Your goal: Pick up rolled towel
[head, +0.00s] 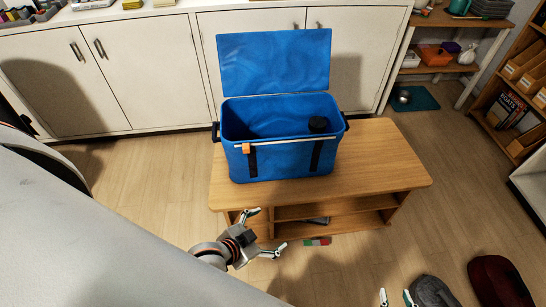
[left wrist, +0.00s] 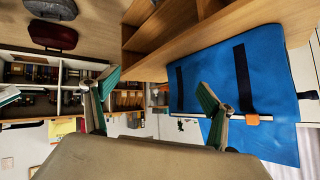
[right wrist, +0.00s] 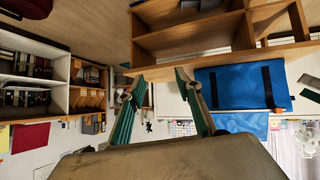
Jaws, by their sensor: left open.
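I cannot make out a rolled towel for sure in any view. A blue box (head: 280,115) with its lid (head: 274,62) raised stands on the wooden table. It also shows in the left wrist view (left wrist: 212,75) and the right wrist view (right wrist: 240,90). My left gripper (head: 265,232) is open and empty, in front of the table's left front side. My right gripper (head: 396,296) is open and empty at the bottom edge, apart from the table.
The wooden table (head: 385,165) has open shelves below, with a small dark item (head: 318,220) low down. A red and green item (head: 317,241) lies near its foot. A grey bag-like thing (head: 432,291) and a dark red one (head: 497,281) are at the lower right. White cabinets (head: 150,70) stand behind.

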